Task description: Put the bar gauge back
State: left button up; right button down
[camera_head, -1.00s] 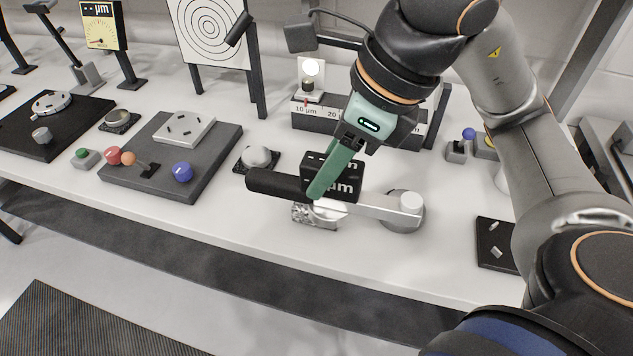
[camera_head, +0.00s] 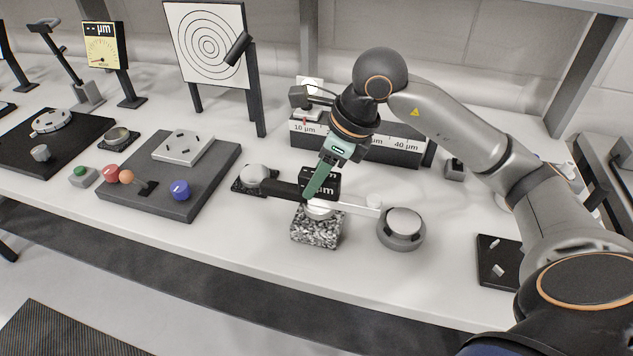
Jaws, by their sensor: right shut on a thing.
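The bar gauge has a black handle (camera_head: 278,187), a dark display block marked "µm" and a pale metal bar (camera_head: 345,207). My right gripper (camera_head: 314,190) comes down from above with its green fingers shut on the gauge, near its display block. The bar points right, over or just behind a speckled granite block (camera_head: 317,232) with a round pale top. Whether the gauge touches that block I cannot tell. The bar's right end is close to a round grey pedestal (camera_head: 401,226). My left gripper is not in view.
A long dark box (camera_head: 405,148) with "10 µm" to "40 µm" labels stands behind my gripper. A round white-topped piece on a black pad (camera_head: 242,188) is by the handle. A dark plate (camera_head: 200,205) with coloured knobs lies left. The front bench strip is clear.

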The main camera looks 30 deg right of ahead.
jog(key=shift+f, duration=0.65)
jog(key=shift+f, duration=0.15)
jog(key=c, duration=0.5)
grip_release()
jog(key=shift+r, duration=0.2)
jog(key=v, duration=1.2)
jog(key=shift+p, duration=0.35)
jog(key=shift+f, duration=0.1)
